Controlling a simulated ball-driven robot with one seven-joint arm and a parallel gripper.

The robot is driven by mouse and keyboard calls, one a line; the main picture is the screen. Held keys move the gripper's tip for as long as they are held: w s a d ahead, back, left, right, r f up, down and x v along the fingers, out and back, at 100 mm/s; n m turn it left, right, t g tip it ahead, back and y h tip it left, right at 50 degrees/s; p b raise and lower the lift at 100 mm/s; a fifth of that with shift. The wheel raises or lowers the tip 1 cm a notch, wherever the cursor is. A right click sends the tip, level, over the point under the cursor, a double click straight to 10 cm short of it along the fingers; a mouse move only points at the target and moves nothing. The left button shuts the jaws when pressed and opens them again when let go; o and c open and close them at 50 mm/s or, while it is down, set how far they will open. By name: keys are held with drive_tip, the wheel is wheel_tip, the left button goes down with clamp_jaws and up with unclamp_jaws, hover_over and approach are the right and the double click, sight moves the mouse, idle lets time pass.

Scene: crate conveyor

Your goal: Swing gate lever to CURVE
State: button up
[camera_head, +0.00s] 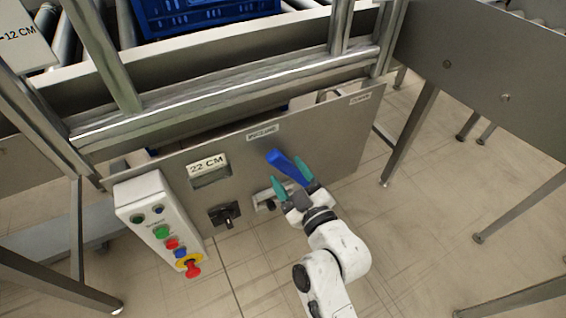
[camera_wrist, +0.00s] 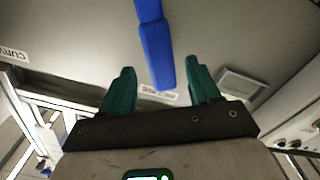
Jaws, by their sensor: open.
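The blue gate lever (camera_head: 284,164) is on the grey metal panel (camera_head: 335,140), tilted from upper left to lower right. Its upper end is just below a small label (camera_head: 262,131) that is hard to read. The CURVE label (camera_head: 360,99) is at the panel's upper right corner. My gripper (camera_head: 289,175) is open at the lever's lower part, its teal fingers on either side. In the wrist view the lever (camera_wrist: 155,45) reaches down between the open fingers (camera_wrist: 160,80), with gaps on both sides. I cannot tell whether either finger touches it.
A control box (camera_head: 160,220) with coloured buttons and a red stop knob is at the panel's left. A 22 CM sign (camera_head: 207,163) and a black knob (camera_head: 225,214) are left of the lever. A blue crate (camera_head: 205,24) is above, behind the frame. The floor at right has conveyor legs.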

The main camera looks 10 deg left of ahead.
sight(283, 166)
drive_tip(key=shift+x, duration=1.95)
drive_tip(key=shift+c, duration=0.2)
clamp_jaws()
